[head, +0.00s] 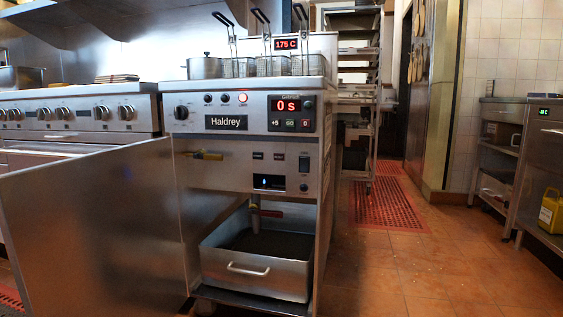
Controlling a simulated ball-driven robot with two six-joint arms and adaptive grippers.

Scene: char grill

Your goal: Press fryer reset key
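The fryer (215,145) stands in the middle of the head view, with a "Haldrey" plate on its front. Its timer (291,114) shows a red "0 S" above three small keys: "+5" (275,124), "GO" (290,124) and "0" (305,124). No key is readable as "reset". A round black button (309,104) sits right of the display. Inside the open lower cabinet, a black switch (304,167) sits above a small round black knob or button (304,188). Neither of my grippers is in view.
The open cabinet door (95,230) spreads across the lower left. A metal drain pan (255,272) sits low in the cabinet. Baskets (272,66) stand on top by a "175 C" display (286,45). Tiled floor (430,280) is free at right.

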